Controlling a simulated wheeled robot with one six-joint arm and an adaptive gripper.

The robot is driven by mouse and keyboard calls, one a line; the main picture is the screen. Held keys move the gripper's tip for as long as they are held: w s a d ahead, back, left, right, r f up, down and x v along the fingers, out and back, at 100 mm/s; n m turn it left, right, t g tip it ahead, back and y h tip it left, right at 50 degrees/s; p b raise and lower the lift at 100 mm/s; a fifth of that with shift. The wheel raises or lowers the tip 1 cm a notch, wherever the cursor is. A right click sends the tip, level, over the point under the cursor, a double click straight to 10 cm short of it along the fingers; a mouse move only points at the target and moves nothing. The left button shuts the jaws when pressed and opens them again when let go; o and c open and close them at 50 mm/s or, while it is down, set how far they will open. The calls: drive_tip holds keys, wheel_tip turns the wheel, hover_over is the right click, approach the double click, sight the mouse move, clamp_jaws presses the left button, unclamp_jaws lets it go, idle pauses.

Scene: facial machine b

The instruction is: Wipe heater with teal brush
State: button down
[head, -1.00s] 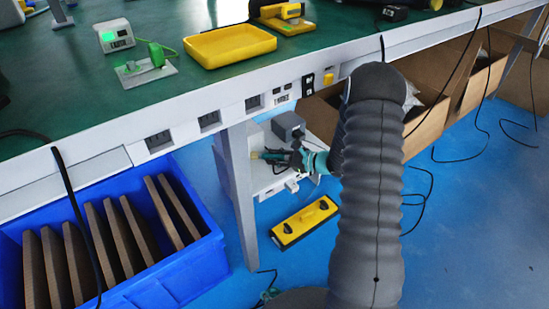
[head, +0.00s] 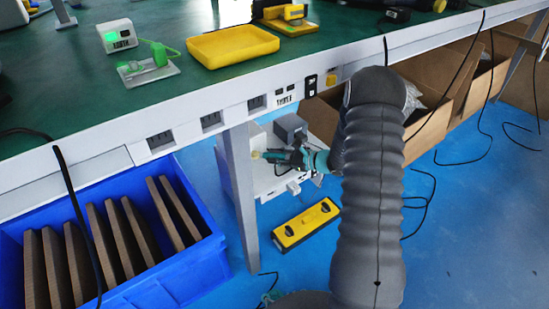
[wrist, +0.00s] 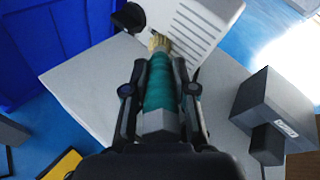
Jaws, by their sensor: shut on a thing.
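My gripper (wrist: 160,90) is shut on the teal brush (wrist: 159,82), its fingers on both sides of the wrapped handle. The brush's pale bristles (wrist: 160,42) point away from my gripper, at the edge of the white slotted heater (wrist: 200,25) in the wrist view. I cannot tell whether they touch it. In the head view my gripper (head: 302,158) is below the workbench edge, right of the bench leg, with the brush pointing left. The heater is mostly hidden behind the leg there.
A pale stand top (wrist: 85,80) lies under the brush. A dark grey box (wrist: 270,105) is to its right. The bench leg (head: 240,195) is close to the bristles. A blue crate of brown boards (head: 205,265) stands at left, a yellow-black case (head: 306,224) on the floor.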

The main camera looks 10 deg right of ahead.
drive_tip(key=shift+w+d, duration=0.35)
drive_tip(key=shift+d, duration=0.5)
drive_tip(key=shift+w+d, duration=0.3)
drive_tip(key=shift+d, duration=0.5)
drive_tip(key=shift+a+b, duration=0.1)
drive_tip(key=shift+b, duration=0.25)
drive_tip(key=shift+s+a, duration=0.25)
drive_tip(key=shift+a, duration=0.35)
drive_tip(key=shift+s+a, duration=0.25)
drive_tip(key=shift+a, duration=0.35)
drive_tip(key=shift+s+a, duration=0.25)
drive_tip(key=shift+a, duration=0.35)
drive_tip(key=shift+w+d, duration=0.25)
drive_tip(key=shift+d, duration=0.4)
drive_tip(key=shift+w+d, duration=0.25)
drive_tip(key=shift+d, duration=0.4)
drive_tip(key=shift+w+d, duration=0.25)
drive_tip(key=shift+d, duration=0.4)
drive_tip(key=shift+a, duration=0.1)
drive_tip(key=shift+s+a, duration=0.25)
drive_tip(key=shift+a, duration=0.35)
drive_tip(key=shift+s+a, duration=0.25)
drive_tip(key=shift+a, duration=0.4)
drive_tip(key=shift+s+a, duration=0.25)
drive_tip(key=shift+a, duration=0.35)
